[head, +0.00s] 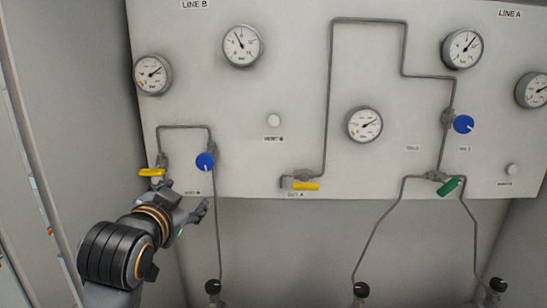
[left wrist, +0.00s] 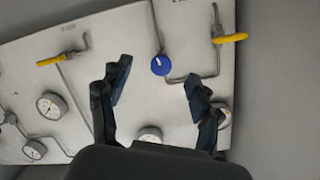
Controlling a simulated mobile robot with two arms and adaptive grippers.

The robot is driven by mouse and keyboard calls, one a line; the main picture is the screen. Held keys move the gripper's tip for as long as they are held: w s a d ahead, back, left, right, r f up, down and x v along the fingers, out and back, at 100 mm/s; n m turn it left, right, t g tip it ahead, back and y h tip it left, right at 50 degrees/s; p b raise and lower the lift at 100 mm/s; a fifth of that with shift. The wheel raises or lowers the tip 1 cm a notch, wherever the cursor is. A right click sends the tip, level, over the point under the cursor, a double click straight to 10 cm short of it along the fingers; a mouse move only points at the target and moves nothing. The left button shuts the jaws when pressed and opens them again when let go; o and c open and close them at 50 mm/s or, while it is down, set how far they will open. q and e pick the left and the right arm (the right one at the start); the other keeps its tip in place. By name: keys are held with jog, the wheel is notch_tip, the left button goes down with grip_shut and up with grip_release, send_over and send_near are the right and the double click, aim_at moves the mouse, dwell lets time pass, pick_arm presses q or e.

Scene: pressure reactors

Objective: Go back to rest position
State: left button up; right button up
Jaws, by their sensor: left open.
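My left gripper (head: 187,196) is open and empty in the head view, below the Line B blue knob (head: 205,161) and the left yellow valve handle (head: 151,172). It appears apart from both, though the gap in depth is hard to judge. In the left wrist view the spread fingers (left wrist: 157,72) point towards the panel. The blue knob (left wrist: 161,65) shows between them, and the yellow handle (left wrist: 230,38) shows at upper right. My right gripper is in neither view.
The grey panel (head: 280,85) carries several round gauges and thin pipes. A middle yellow handle (head: 306,186), a green handle (head: 449,187) and a right blue knob (head: 464,124) sit on it. Black-capped bottles (head: 361,290) stand below. A cabinet wall (head: 75,100) borders the left.

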pick_arm(q)
jog(key=s+a+f+n+g, duration=0.1)
jog(key=s+f+g, duration=0.15)
jog(key=f, duration=0.65)
jog(key=s+f+g, duration=0.1)
jog(key=s+f, duration=0.2)
jog(key=f, duration=0.6)
jog(key=s+a+f+n+g, duration=0.25)
jog(key=s+f+g, duration=0.65)
jog(key=s+f, duration=1.6)
jog(key=s+f+b, duration=0.2)
jog(key=f, duration=1.2)
jog(key=s+f+b, duration=0.2)
jog(key=f+b, duration=0.1)
jog(key=f, duration=1.2)
jog(key=s+a+f+g+b, duration=0.1)
jog(key=s+f+b, duration=0.1)
jog(key=s+f, duration=0.6)
jog(key=s+a+f+g+b, duration=0.1)
jog(key=s+f, duration=0.7)
jog(key=f, duration=0.4)
jog(key=shift+s+a+y+b, duration=0.25)
jog(key=shift+a+y+b, duration=0.05)
jog(key=shift+b, duration=0.05)
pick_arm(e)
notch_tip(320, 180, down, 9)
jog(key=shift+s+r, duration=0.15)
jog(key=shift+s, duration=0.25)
